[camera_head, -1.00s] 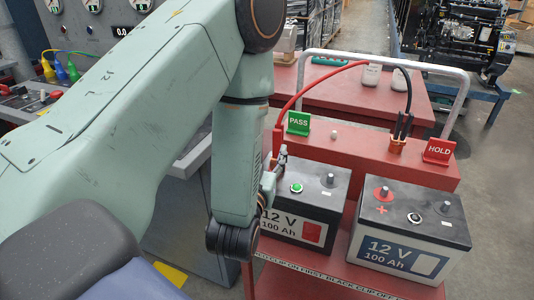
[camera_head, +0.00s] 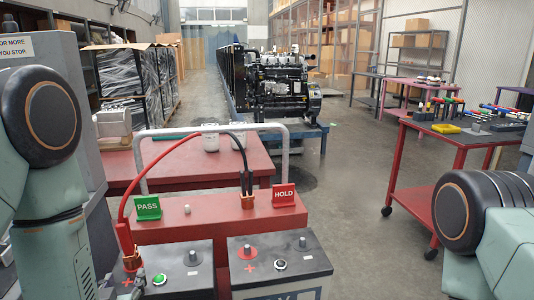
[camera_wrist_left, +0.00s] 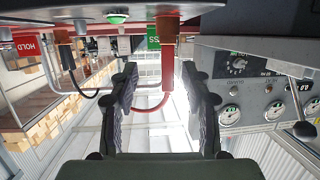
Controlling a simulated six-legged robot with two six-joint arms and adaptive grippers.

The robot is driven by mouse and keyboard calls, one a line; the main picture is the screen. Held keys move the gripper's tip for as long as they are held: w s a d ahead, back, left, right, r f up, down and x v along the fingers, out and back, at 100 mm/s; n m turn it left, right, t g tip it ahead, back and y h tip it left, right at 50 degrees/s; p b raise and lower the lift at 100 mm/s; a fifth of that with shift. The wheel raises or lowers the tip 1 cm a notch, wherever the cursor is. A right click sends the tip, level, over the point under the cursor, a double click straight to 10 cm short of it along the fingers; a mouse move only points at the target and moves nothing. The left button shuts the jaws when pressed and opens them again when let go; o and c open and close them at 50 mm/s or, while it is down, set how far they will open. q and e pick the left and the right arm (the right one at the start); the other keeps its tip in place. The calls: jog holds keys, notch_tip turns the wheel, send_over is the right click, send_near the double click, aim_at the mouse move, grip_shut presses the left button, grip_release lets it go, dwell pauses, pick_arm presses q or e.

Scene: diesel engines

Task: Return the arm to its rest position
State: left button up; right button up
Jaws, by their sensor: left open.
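My left arm (camera_head: 45,180) stands at the left edge of the head view. My left gripper (camera_head: 120,290) shows only in part, low by the left battery (camera_head: 175,265). The red clamp (camera_head: 131,260) stands on the left battery's near-left terminal, apart from the fingers. It also shows in the wrist view (camera_wrist_left: 167,25). My right arm (camera_head: 480,225) is at the right edge; its gripper is out of view.
The black clamp (camera_head: 247,189) sits on the red stand (camera_head: 220,219), between the green PASS sign (camera_head: 147,208) and red HOLD sign (camera_head: 284,195). The right battery (camera_head: 279,262) is beside the left one. A red cart (camera_head: 450,152) stands right. Floor between is clear.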

pick_arm(q)
jog(key=s+d+f+m+g+h, duration=0.2)
jog(key=s+d+f+g+h, duration=0.25)
jog(key=s+f+g, duration=0.65)
jog(key=s+d+f+g, duration=0.1)
jog(key=s+f, duration=0.4)
jog(key=s, duration=0.3)
jog(key=s+d+f+m+g, duration=0.1)
jog(key=s+d+f+g, duration=0.1)
jog(key=s+f, duration=0.4)
jog(key=s, duration=0.3)
jog(key=shift+s+d, duration=0.15)
jog(key=shift+s, duration=0.1)
